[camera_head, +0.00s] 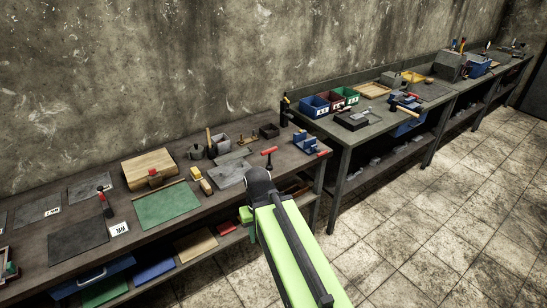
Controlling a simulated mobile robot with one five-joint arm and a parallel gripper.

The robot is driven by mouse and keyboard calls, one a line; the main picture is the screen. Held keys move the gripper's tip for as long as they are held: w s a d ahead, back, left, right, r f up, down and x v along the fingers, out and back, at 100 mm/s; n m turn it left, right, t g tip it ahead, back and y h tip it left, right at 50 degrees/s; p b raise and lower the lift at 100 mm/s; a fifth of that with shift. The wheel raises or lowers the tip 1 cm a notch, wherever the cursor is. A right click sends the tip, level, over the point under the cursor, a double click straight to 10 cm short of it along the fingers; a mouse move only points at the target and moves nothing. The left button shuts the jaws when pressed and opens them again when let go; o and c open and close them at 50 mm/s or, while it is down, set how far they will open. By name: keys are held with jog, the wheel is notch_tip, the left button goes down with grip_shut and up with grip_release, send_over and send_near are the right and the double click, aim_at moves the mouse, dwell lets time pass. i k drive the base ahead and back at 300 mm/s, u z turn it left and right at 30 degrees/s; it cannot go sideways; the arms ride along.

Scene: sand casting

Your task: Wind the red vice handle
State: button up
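A small blue vice (304,142) sits near the right end of the nearer workbench. A red bar (322,153) shows at its front right, by the bench edge, and looks like its handle. Contact with either red piece cannot be seen.
The nearer bench (283,181) carries a wooden block (149,168), a green mat (167,205) and small tools. A second bench (352,136) behind on the right holds coloured bins and a hammer (405,110). The tiled floor (430,225) at right is clear.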

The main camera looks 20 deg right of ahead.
aim_at(320, 153)
jog(key=i, duration=1)
jog(key=u, duration=0.05)
